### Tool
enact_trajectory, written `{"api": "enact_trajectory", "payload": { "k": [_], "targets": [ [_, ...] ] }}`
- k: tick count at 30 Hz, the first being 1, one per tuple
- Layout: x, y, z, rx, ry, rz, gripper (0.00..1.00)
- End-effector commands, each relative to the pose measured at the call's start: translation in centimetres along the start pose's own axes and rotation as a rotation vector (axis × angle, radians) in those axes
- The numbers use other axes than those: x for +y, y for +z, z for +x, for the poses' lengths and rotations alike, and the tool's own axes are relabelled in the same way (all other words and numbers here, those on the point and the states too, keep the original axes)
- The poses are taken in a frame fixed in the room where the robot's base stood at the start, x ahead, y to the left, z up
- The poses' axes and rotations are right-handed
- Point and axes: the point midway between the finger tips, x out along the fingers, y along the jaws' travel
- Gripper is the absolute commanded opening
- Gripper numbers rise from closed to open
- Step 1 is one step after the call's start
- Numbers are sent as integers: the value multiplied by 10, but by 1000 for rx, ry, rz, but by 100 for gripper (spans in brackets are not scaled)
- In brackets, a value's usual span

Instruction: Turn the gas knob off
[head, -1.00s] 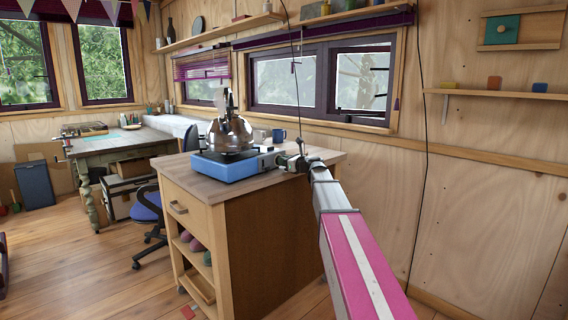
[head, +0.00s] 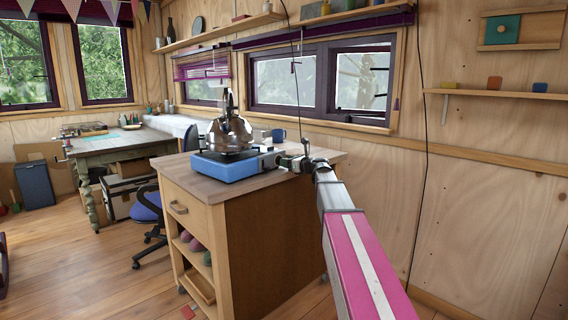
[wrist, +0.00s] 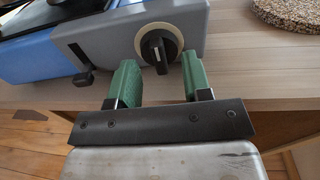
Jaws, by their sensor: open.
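The gas knob (wrist: 158,47) is a black dial with a pale ring on the grey end panel of the blue camping stove (head: 228,167). In the wrist view its grip bar stands close to upright, slightly tilted. My gripper (wrist: 158,80) is open, its two green fingers to the left and right of the knob's lower part. I cannot tell whether either finger touches it. In the head view my gripper (head: 284,162) is at the stove's right end and the knob is too small to make out. A steel kettle (head: 230,133) sits on the stove.
The stove stands on a wooden-topped cabinet (head: 316,156). A black lever (wrist: 84,78) sticks out left of the knob. A speckled round mat (wrist: 290,14) lies at the upper right in the wrist view. A blue mug (head: 278,136) stands behind the stove.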

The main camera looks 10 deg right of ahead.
Motion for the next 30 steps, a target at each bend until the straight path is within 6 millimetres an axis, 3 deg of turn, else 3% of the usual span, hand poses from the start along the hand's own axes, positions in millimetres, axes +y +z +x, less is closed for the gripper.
{"api": "enact_trajectory", "payload": {
  "k": [19,30],
  "targets": [
    [1,0,-45,0,0,0,45],
    [1,0,-49,1,1,-2,45]
  ]
}}
